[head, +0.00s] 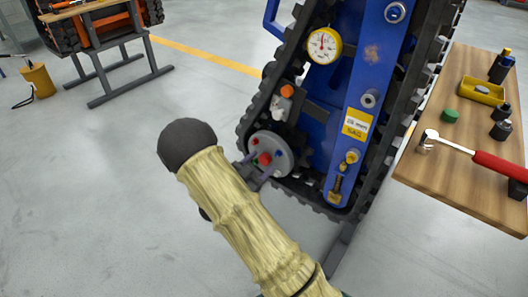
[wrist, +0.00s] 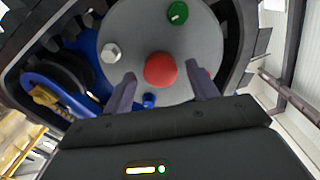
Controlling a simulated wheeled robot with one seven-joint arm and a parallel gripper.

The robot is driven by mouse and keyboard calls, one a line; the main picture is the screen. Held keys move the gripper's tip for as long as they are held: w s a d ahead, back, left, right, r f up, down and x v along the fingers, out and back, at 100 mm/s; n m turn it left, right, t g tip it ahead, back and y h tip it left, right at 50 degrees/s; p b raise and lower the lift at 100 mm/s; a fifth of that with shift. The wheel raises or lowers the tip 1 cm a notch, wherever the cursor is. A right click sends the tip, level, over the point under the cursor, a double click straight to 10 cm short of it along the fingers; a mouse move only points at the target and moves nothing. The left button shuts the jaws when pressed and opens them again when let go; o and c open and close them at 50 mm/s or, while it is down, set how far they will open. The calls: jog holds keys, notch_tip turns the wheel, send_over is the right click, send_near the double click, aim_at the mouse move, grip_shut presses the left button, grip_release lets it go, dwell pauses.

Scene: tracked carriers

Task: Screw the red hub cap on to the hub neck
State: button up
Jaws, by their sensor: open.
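A red domed cap (wrist: 160,70) sits near the middle of a grey disc (wrist: 190,42), the wheel hub's face. Its base is turned away, so I cannot tell whether it is seated on the hub neck. My gripper (wrist: 157,72) is open, one finger on each side of this cap, with gaps showing. A second red piece (wrist: 209,74) is mostly hidden behind the right finger. In the head view the disc (head: 283,142) shows low on the tracked carrier, with a red piece (head: 265,158) on it; my arm covers part of the gripper there.
The disc also bears a green knob (wrist: 178,13), a silver hex bolt (wrist: 112,52) and a blue piece (wrist: 149,101). Black track (head: 250,115) surrounds the hub.

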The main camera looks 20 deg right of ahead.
jog(key=shift+r+n+p, duration=0.3)
jog(key=shift+n+p, duration=0.7)
jog(key=shift+n, duration=0.1)
jog(key=shift+f+n, duration=0.1)
jog(key=shift+n, duration=0.2)
jog(key=shift+f, duration=0.2)
jog(key=shift+c, duration=0.2)
jog(key=c, duration=0.7)
jog(key=shift+c, duration=0.3)
